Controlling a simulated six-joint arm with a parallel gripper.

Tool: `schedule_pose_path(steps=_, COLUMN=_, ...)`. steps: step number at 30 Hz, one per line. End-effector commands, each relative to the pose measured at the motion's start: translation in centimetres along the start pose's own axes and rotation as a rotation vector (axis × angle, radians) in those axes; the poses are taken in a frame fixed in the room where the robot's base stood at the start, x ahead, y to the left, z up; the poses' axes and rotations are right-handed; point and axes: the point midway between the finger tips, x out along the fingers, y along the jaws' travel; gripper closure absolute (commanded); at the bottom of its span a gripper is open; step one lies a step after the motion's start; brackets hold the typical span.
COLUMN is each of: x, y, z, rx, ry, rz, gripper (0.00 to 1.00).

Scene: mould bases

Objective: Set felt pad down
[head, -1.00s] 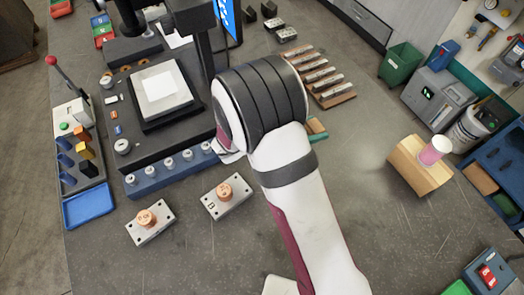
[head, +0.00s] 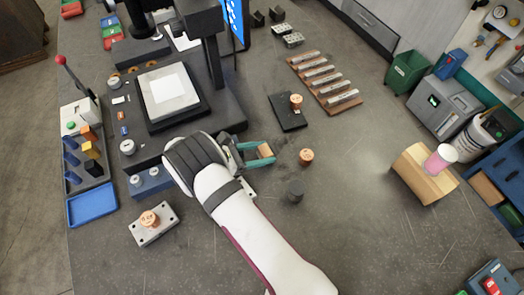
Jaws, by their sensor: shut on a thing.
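My gripper (head: 262,157) has teal fingers and is shut on a small tan piece (head: 265,148), which I take to be the felt pad. It is held right of the press; I cannot tell its height above the bench. A metal mould base (head: 138,236) with a copper plug (head: 150,219) lies at the lower left. A second mould base (head: 249,188) is mostly hidden under my wrist and gripper.
A black plate (head: 285,117) with a copper piece (head: 296,101) on it lies behind the gripper. A loose copper cylinder (head: 306,157) and a dark cylinder (head: 295,191) stand to the right. The press (head: 225,118) is close on the left.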

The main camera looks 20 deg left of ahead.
Motion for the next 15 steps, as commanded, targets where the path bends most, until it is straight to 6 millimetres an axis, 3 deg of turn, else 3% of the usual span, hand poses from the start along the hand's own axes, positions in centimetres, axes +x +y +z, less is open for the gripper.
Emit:
schedule_pose_path(steps=6, x=0.14, y=-0.01, z=-0.28, rx=-0.001, ry=0.0, rz=0.0, gripper=0.98)
schedule_pose_path(steps=7, x=0.13, y=0.0, z=-0.24, rx=0.0, ry=0.0, rz=0.0, gripper=0.38)
schedule_pose_path(steps=8, x=0.12, y=0.0, z=-0.23, rx=0.0, ry=0.0, rz=0.0, gripper=0.33)
schedule_pose_path(steps=15, x=0.12, y=0.0, z=-0.21, rx=0.0, ry=0.0, rz=0.0, gripper=0.31)
